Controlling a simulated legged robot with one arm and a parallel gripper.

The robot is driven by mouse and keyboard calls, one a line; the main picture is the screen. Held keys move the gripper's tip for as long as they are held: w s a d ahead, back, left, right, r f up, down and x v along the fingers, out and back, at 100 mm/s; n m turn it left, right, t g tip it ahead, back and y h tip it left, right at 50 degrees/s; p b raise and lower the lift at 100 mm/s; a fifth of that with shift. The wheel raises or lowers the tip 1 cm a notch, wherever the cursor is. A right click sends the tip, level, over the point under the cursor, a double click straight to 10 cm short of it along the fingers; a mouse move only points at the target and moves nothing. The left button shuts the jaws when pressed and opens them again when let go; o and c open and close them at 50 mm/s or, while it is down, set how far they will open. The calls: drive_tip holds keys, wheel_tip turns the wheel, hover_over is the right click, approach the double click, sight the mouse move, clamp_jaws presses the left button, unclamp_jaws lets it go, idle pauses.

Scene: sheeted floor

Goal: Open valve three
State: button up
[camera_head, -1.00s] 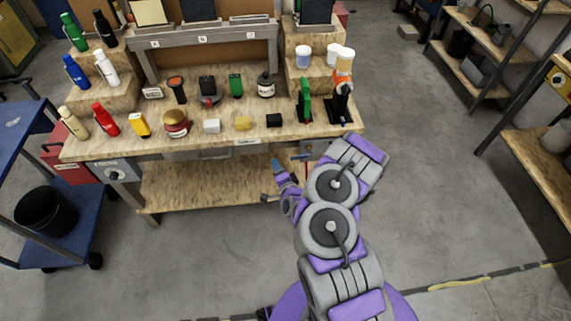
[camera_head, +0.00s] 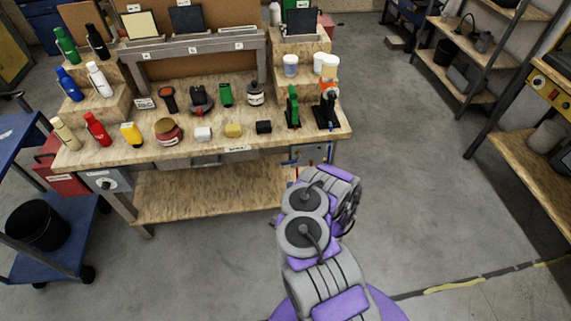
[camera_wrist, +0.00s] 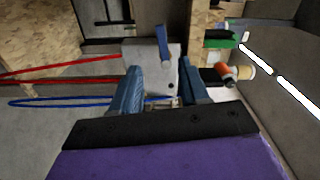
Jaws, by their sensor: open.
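In the wrist view, a blue lever handle (camera_wrist: 162,44) sits on a grey box (camera_wrist: 152,62) just beyond my fingertips. Something small at the box's lower edge lies between my fingers, too unclear to name. My gripper (camera_wrist: 160,78) is open, with a blue finger on either side and nothing clearly held. I cannot read any valve number, so I cannot tell which valve this is. In the head view, a grey panel with coloured lines (camera_head: 311,153) is at the bench's front right, partly behind my arm. My gripper is hidden there.
Red (camera_wrist: 60,75) and blue (camera_wrist: 70,102) lines run left from the box. The wooden workbench (camera_head: 190,148) holds bottles, jars and tools. A blue cart (camera_head: 60,235) stands left, shelving (camera_head: 465,75) right. The floor right of the bench (camera_head: 405,170) is clear.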

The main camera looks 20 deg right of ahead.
sight(286, 164)
drive_tip(key=shift+b+x, duration=2.2)
drive_tip(key=shift+x, duration=5.05)
clamp_jaws()
